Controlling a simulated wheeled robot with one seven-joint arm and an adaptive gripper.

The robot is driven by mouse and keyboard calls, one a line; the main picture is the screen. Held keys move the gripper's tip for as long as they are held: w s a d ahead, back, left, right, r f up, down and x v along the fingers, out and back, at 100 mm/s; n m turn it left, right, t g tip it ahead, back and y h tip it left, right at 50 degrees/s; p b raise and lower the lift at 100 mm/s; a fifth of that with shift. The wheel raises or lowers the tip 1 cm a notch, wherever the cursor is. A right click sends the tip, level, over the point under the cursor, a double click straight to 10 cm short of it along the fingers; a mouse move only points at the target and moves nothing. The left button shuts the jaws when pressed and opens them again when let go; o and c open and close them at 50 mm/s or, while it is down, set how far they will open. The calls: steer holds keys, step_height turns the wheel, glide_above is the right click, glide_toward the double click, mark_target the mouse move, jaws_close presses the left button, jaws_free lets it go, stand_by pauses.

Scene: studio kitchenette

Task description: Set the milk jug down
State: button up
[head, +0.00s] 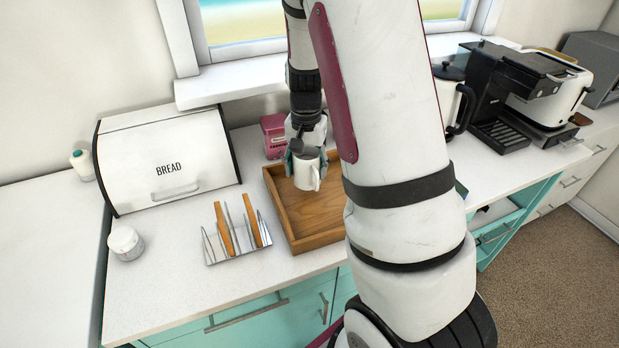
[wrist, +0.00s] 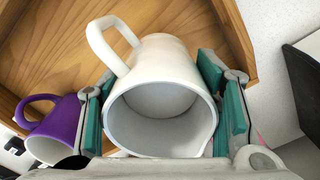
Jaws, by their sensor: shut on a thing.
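The white milk jug (head: 304,173) is in my gripper (head: 306,160), over the back part of the wooden tray (head: 321,239). In the wrist view the jug (wrist: 165,100) sits between the two green-padded fingers of my gripper (wrist: 164,110), which are shut on its sides. Its handle points up and left there, and I look into its open, empty-looking mouth. The tray (wrist: 185,20) shows behind it. I cannot tell whether the jug's base touches the tray. My arm hides the tray's right side in the head view.
A purple mug (wrist: 58,125) is left of the jug in the wrist view. A toast rack (head: 236,236) stands left of the tray, a bread bin (head: 165,160) behind it and a pink box (head: 274,135) behind the tray. A coffee machine (head: 510,100) stands right. The tray's front is clear.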

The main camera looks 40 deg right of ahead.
mark_target(307, 179)
steer(key=shift+f, duration=1.9)
steer(key=o, duration=1.5)
steer(key=shift+f, duration=0.15)
step_height(307, 179, up, 12)
steer(key=s+a+r+n+t, duration=0.3)
steer(key=s+a+r+n, duration=0.3)
steer(key=a+r, duration=0.45)
steer(key=shift+s+a+r+n+t+b, duration=0.1)
steer(key=shift+s+a+r+n+t, duration=0.3)
steer(key=shift+s+a+r+n, duration=1.1)
steer(key=shift+s+a+f+n+t+b, duration=0.1)
steer(key=shift+s+a+t, duration=0.55)
steer(key=shift+s, duration=1.9)
steer(key=shift+s+a+r+n+t+b, duration=0.15)
steer(key=shift+s+a+r+n, duration=0.65)
steer(key=shift+s+a, duration=0.9)
